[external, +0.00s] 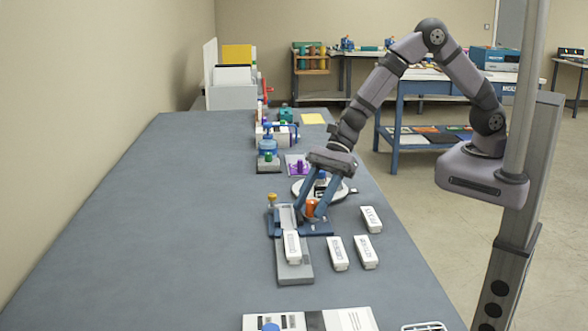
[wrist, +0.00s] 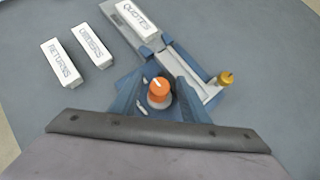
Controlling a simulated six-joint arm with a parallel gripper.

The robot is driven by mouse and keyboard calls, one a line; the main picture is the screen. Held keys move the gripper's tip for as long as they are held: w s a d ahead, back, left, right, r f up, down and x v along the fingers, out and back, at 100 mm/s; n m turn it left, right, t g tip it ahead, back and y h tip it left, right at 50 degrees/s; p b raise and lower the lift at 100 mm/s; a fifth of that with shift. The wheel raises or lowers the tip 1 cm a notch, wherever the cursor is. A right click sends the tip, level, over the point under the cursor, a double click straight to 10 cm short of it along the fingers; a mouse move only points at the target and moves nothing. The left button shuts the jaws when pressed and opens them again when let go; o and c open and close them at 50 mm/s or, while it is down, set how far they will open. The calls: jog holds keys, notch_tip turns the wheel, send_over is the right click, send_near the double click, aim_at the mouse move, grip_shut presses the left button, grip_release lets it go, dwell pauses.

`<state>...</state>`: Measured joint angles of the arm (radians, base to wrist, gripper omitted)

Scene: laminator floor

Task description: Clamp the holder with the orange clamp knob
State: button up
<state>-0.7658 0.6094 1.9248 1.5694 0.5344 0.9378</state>
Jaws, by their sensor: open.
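The orange clamp knob (external: 311,208) stands on the blue base of the holder (external: 322,230). In the wrist view the knob (wrist: 158,90) shows a white pointer mark on its top. My gripper (external: 313,211) is open, with its two blue fingers pointing down on either side of the knob. In the wrist view my gripper (wrist: 158,94) has a finger left and right of the knob; I cannot tell whether they touch it. A white block marked QUOTES (wrist: 136,19) lies on the grey track (external: 295,273) at the holder's end.
White blocks marked ORDERS (wrist: 91,46) and RETURNS (wrist: 62,62) lie beside the track. Another white block (external: 371,219) lies to the right. A yellow knob (wrist: 226,78) stands at the holder's side. A round white plate (external: 340,191) and several fixtures stand behind. The table's left is clear.

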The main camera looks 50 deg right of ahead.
jog(key=shift+c, duration=0.7)
jog(key=c, duration=0.9)
